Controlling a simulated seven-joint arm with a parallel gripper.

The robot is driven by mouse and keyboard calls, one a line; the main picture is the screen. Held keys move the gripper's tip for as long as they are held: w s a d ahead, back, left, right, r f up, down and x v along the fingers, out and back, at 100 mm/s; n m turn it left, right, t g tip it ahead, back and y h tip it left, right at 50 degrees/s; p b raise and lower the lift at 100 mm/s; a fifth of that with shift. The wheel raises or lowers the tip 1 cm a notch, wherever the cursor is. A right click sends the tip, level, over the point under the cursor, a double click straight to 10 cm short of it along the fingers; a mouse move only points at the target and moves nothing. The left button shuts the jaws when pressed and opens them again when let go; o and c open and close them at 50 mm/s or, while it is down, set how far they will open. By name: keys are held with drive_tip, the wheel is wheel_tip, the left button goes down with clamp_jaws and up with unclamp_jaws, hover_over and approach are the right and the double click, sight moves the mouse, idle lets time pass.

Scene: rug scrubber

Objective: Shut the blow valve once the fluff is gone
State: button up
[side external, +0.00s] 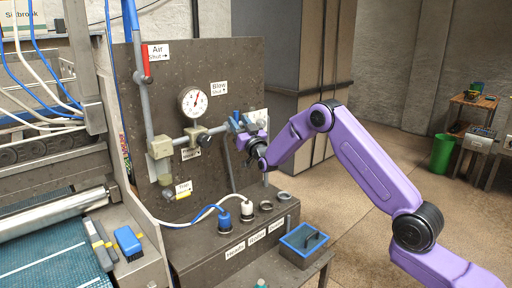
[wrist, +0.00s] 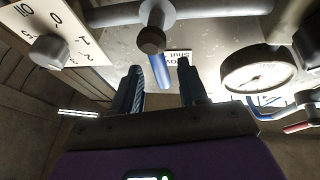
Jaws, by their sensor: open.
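The blow valve's blue handle (wrist: 161,72) shows in the wrist view, running from its dark pivot on the grey pipe, across the pipe's line. It lies between the two fingers of my gripper (wrist: 160,82), which are open and apart, with a gap on each side. The "Blow Shut" label (wrist: 178,55) is just beyond it, upside down. In the side view my gripper (side external: 243,128) is at the panel, right of and below the Blow label (side external: 218,88); my fingers partly hide the valve there. I cannot make out any fluff.
A pressure gauge (side external: 192,102) sits left of the valve, and the red-handled air valve (side external: 147,62) is farther up-left. A trap with a yellow lever (side external: 182,194) is below. Blue (side external: 224,219) and white (side external: 247,208) hose plugs stand on the ledge. An oil dial (wrist: 49,47) is close by.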

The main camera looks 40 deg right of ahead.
drive_tip(key=v, duration=1.3)
drive_tip(key=shift+s, duration=0.15)
drive_tip(key=v, duration=0.6)
